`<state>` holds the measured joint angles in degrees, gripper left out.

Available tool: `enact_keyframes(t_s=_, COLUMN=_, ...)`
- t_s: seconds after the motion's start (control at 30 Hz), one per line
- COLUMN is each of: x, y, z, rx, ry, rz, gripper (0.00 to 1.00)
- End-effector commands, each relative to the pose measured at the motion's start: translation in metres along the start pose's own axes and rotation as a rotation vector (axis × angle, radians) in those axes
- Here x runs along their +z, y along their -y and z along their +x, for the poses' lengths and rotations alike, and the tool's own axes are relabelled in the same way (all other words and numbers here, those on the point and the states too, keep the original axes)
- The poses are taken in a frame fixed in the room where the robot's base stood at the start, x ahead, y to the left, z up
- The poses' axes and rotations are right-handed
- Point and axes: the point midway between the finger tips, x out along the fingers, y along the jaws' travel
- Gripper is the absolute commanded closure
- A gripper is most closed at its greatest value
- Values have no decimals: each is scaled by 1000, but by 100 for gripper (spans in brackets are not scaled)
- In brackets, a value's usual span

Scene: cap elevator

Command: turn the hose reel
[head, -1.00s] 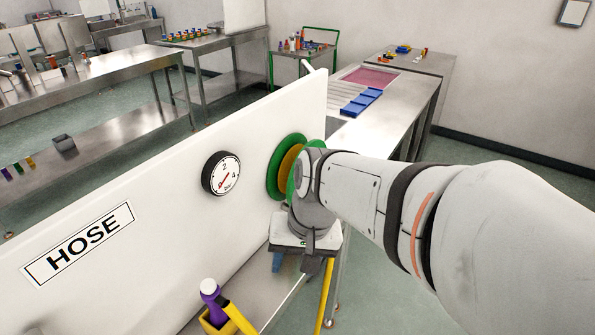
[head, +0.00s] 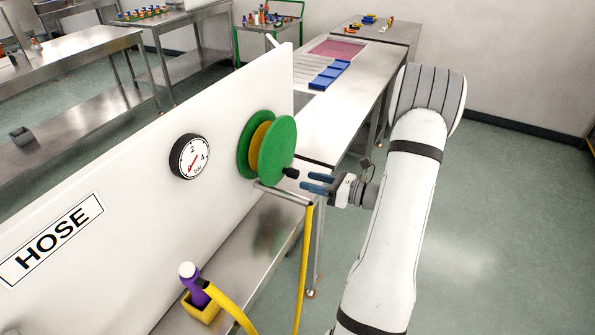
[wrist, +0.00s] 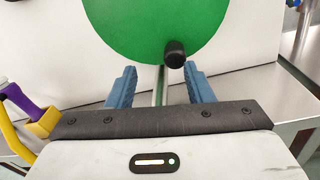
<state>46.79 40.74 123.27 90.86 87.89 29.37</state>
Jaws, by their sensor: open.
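The hose reel (head: 276,150) has green discs with a yellow hub and is mounted on the white panel. A black knob (head: 291,173) sticks out near the lower edge of its front disc. My gripper (head: 309,183) has blue fingers and is open and empty, just right of the knob and apart from it. In the wrist view the green disc (wrist: 160,28) fills the top, with the black knob (wrist: 175,53) ahead of the gap between my open fingers (wrist: 156,88), nearer the right finger.
A pressure gauge (head: 189,157) and a HOSE sign (head: 52,240) are on the white panel (head: 110,185). A yellow hose (head: 303,270) hangs from a metal bar below the reel. A purple nozzle (head: 194,284) stands in a yellow holder. The floor at right is clear.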

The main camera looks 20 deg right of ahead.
Motion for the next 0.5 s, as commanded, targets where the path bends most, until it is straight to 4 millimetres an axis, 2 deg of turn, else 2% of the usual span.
enact_keyframes(t_s=0.07, x=-4, y=11, z=-8, rx=-37, ry=31, rz=29, gripper=53)
enact_keyframes(t_s=0.17, x=-5, y=16, z=-7, rx=-55, ry=48, rz=45, gripper=53)
enact_keyframes(t_s=0.27, x=-3, y=17, z=4, rx=-56, ry=49, rz=47, gripper=53)
enact_keyframes(t_s=0.5, x=-1, y=19, z=43, rx=-55, ry=47, rz=46, gripper=53)
